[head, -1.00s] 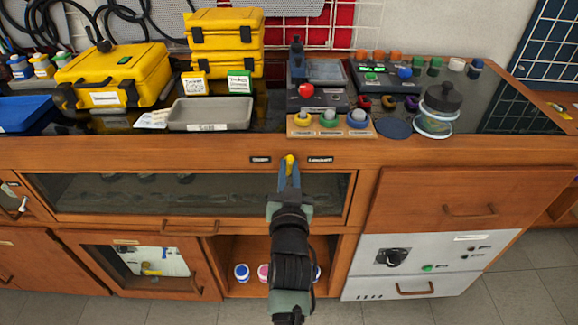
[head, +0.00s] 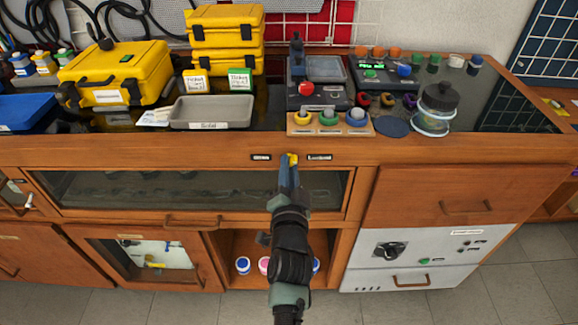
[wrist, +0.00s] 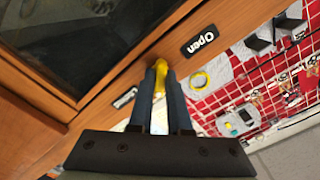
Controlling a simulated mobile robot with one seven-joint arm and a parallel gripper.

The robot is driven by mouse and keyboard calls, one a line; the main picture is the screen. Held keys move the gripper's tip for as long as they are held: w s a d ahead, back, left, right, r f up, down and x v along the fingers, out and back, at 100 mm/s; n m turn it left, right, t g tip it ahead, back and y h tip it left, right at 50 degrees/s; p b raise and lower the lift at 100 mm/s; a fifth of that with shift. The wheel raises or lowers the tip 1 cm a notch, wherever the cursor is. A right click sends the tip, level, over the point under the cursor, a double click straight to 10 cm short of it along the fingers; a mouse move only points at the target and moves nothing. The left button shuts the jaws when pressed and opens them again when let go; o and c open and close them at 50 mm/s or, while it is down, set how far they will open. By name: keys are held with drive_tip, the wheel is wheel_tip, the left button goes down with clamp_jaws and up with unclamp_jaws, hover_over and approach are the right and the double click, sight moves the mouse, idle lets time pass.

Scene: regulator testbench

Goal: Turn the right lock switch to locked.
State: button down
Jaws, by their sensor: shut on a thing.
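The yellow lock switch (head: 293,158) sits on the wooden front rail below the bench top, between two dark labels. The left label (head: 261,157) is short and the right label (head: 320,157) is longer; both are too small to read in the head view.
A glass-fronted drawer (head: 110,195) lies just below the rail. A wooden block with yellow, green and blue rings (head: 330,130) stands at the bench edge above the switch. A grey tray (head: 212,125) is to its left. The rail front beside the labels is clear.

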drive_tip(key=shift+f, duration=0.1)
idle(0.3)
drive_tip(key=c, duration=0.9)
unclamp_jaws()
drive_tip(key=shift+o, duration=0.2)
drive_tip(key=s+p, duration=0.6)
drive_tip(key=s, duration=0.7)
